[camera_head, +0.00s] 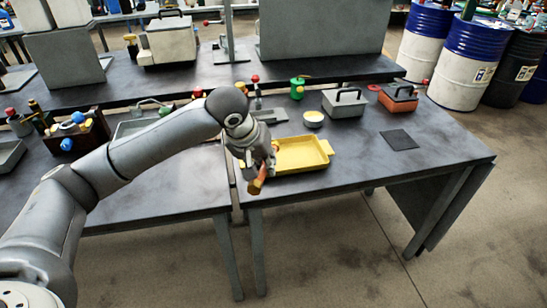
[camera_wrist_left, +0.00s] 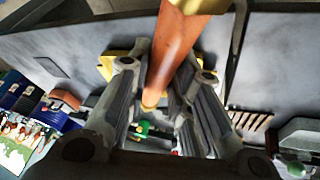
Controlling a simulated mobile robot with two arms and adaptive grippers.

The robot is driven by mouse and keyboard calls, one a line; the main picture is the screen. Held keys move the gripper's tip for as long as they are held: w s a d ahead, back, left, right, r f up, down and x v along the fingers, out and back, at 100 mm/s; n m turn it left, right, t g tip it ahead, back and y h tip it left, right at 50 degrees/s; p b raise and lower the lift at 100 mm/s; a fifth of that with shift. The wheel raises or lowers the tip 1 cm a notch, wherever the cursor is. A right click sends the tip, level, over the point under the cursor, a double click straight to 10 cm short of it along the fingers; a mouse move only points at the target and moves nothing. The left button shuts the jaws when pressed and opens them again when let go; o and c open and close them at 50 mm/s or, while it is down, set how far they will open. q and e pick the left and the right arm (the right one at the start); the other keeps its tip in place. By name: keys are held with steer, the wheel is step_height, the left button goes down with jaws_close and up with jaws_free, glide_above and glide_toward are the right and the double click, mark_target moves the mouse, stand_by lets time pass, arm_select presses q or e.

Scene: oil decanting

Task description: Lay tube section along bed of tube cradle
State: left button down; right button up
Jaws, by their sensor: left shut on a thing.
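My left gripper (camera_head: 258,172) is shut on the tube section (camera_head: 257,185), a copper-orange tube with a paler end. It holds the tube in the air by the front edge of the table, in front of the yellow tray (camera_head: 318,166). In the left wrist view the tube section (camera_wrist_left: 178,42) runs between the two fingers, tilted, with its far end toward the bench. I cannot pick out the tube cradle for certain. My right gripper is not in view.
A dark mat (camera_head: 399,140) lies at the right. The table's front right is clear. Blue drums (camera_head: 471,62) stand beyond.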

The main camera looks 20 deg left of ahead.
arm_select(q)
steer(key=shift+w+a, duration=0.25)
steer(key=shift+w, duration=0.35)
steer(key=w+a+f, duration=0.1)
steer(key=w+f, duration=0.1)
steer(key=w, duration=0.1)
steer(key=w+a+f+p, duration=0.1)
steer(key=w+a+f, duration=0.1)
steer(key=w+f, duration=0.1)
steer(key=w+a+f+p, duration=0.1)
steer(key=w+f, duration=0.2)
steer(key=w, duration=0.2)
steer(key=shift+w+a, duration=0.15)
steer(key=shift+w, duration=0.05)
steer(key=shift+w+a+f+p, duration=0.15)
steer(key=shift+w+f, duration=0.15)
steer(key=shift+f, duration=0.1)
steer(key=shift+w+a+f+p, duration=0.15)
steer(key=shift+w+f, duration=0.1)
steer(key=shift+f, duration=0.15)
steer(key=f+p, duration=0.2)
steer(key=f, duration=0.1)
steer(key=shift+w, duration=0.2)
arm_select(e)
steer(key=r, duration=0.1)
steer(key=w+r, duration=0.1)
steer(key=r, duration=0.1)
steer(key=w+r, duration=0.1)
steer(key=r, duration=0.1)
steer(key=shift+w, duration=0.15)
